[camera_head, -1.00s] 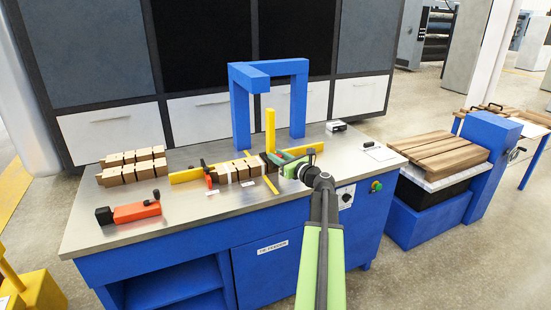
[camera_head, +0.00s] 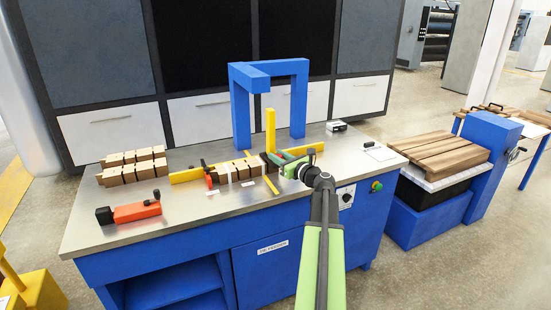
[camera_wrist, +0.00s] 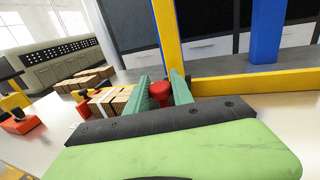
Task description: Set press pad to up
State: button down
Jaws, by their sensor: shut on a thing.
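My gripper (camera_head: 290,160) is over the right part of the bench, beside the foot of the yellow upright bar (camera_head: 270,130). In the wrist view its green jaws (camera_wrist: 160,92) are on either side of a red knob (camera_wrist: 160,90) and closed on it. The knob's lower part is hidden by my gripper's body. I cannot make out the press pad as a separate part; the knob may belong to it. In the head view the jaws hide most of the knob.
A blue frame (camera_head: 238,110) stands behind the gripper. A row of wooden blocks (camera_head: 235,171) lies just left of it, against a yellow rail (camera_head: 186,175). More blocks (camera_head: 132,166) and an orange tool (camera_head: 137,212) lie at left. The front of the bench top is clear.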

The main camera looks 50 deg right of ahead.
jog(key=shift+a, duration=0.1)
jog(key=shift+a+f, duration=0.1)
jog(key=shift+a, duration=0.1)
jog(key=shift+d+r+p, duration=0.1)
jog(key=shift+r+p, duration=0.4)
jog(key=shift+r, duration=0.1)
notch_tip(320, 180, up, 15)
jog(key=p, duration=1.4)
jog(key=shift+d+f+p, duration=0.15)
jog(key=shift+f+p, duration=0.05)
jog(key=shift+p, duration=0.1)
jog(key=shift+w, duration=0.1)
jog(key=c, duration=1.1)
grip_release()
